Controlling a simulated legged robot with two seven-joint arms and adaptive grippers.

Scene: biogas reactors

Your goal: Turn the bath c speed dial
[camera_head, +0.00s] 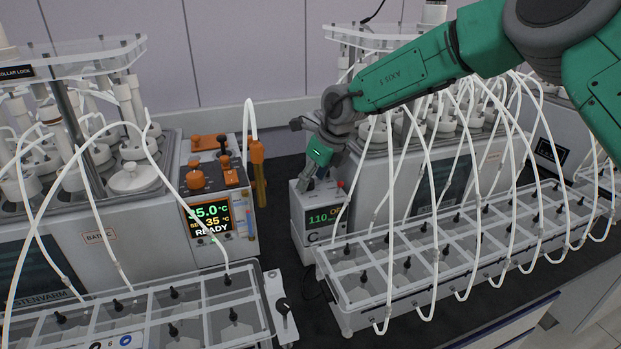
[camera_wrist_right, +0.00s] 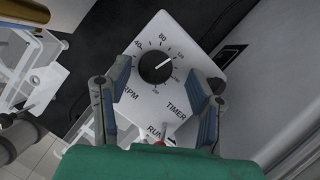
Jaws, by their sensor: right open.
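The bath C speed dial (camera_wrist_right: 155,67) is a round black knob with a white pointer on the white top of a small control box. In the right wrist view its scale shows 40 and 80, with RPM, TIMER and RUN printed nearby. My right gripper (camera_head: 308,180) is open above the box. In the wrist view its two fingers (camera_wrist_right: 157,88) are on either side of the dial, apart from it. My left gripper is out of view.
A reactor bath with an orange-fitted controller (camera_head: 210,215) reading READY stands at left. At right, a clear rack (camera_head: 345,290) with white tubes stands close to the box.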

